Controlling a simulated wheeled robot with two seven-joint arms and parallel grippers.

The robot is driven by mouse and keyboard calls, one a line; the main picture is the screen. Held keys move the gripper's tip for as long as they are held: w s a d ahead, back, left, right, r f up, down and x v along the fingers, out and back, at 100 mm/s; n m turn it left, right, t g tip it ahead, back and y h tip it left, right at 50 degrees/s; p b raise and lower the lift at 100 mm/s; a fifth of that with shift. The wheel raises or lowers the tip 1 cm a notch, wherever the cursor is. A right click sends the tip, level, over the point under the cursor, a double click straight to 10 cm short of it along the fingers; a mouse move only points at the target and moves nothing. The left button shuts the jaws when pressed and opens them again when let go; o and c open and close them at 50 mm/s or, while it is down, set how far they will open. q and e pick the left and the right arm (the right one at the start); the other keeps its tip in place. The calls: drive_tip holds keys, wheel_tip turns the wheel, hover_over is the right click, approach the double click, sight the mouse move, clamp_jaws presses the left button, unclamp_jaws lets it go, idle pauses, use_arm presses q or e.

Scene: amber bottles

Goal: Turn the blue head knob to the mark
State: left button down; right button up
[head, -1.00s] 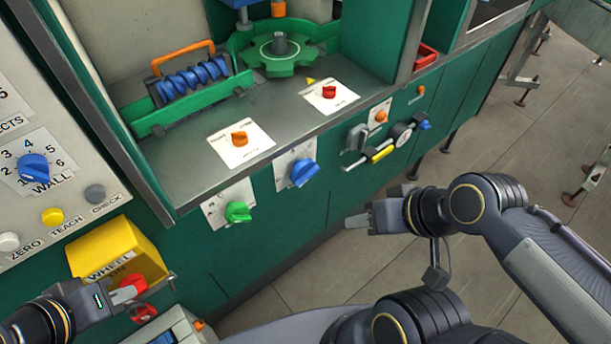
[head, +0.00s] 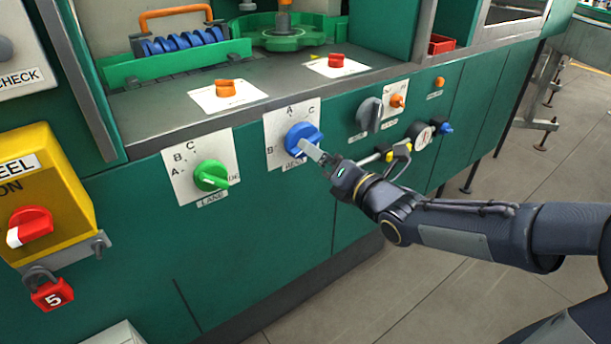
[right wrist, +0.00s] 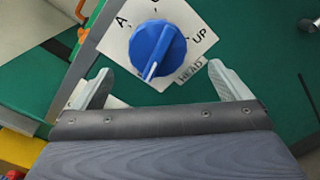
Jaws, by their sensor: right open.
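The blue head knob (head: 303,138) sits on a white plate (head: 272,128) with letters A, B and C on the green front panel. In the right wrist view the blue knob (right wrist: 157,46) has a white line at its lower end, and the plate's printed HEAD shows beside it. My right gripper (head: 318,157) comes in from the right and overlaps the knob's lower right edge in the head view. In the right wrist view its fingers (right wrist: 162,84) are open, spread wider than the knob, with nothing between them. My left gripper is out of view.
A green knob (head: 211,176) is left of the blue one. A yellow box (head: 45,190) with a red switch stands at the left.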

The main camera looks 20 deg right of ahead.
sight(302, 158)
drive_tip(key=shift+n, duration=0.5)
drive_tip(key=x, duration=0.8)
drive_tip(key=shift+a, duration=0.25)
drive_tip(key=shift+c, duration=0.4)
drive_tip(key=c, duration=0.9)
